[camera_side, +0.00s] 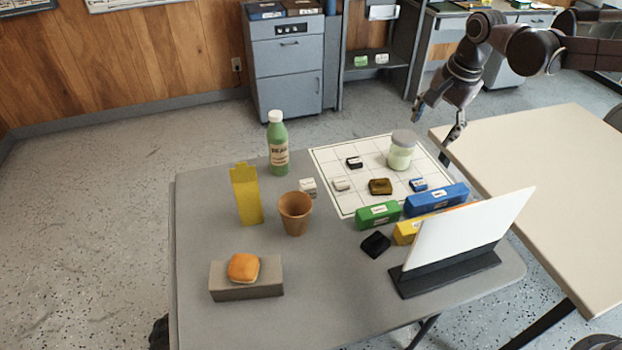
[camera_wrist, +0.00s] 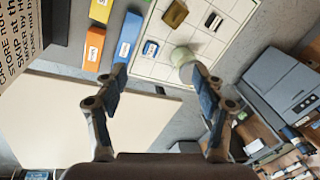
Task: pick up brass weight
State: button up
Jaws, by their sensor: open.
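The brass weight (camera_side: 380,186) is a small brown-gold block lying on the white grid mat (camera_side: 352,206). In the wrist view the brass weight (camera_wrist: 175,13) shows near the top edge, beyond my fingertips. My gripper (camera_side: 433,130) is open and empty, raised above and beyond the mat's right back corner, apart from the weight. In the wrist view my gripper's two fingers (camera_wrist: 158,76) are spread wide with nothing between them.
A lidded jar (camera_side: 401,152) stands on the mat between my gripper and the weight. Blue (camera_side: 436,199), green (camera_side: 378,214) and yellow boxes line the mat's front edge, near an upright white board (camera_side: 468,235). A green bottle (camera_side: 277,145) stands left. The cream table (camera_side: 545,170) is clear.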

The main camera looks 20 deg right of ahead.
jog(key=w+a+f+m+g, duration=0.1)
jog(key=w+a+f+m, duration=0.1)
jog(key=w+f+m, duration=0.3)
jog(key=m+g, duration=0.1)
jog(key=m, duration=0.1)
send_over(382, 179)
notch_tip(382, 179, down, 7)
jog(key=shift+f, duration=5.6)
jog(key=c, duration=1.4)
grip_shut()
jog(key=shift+r, duration=0.15)
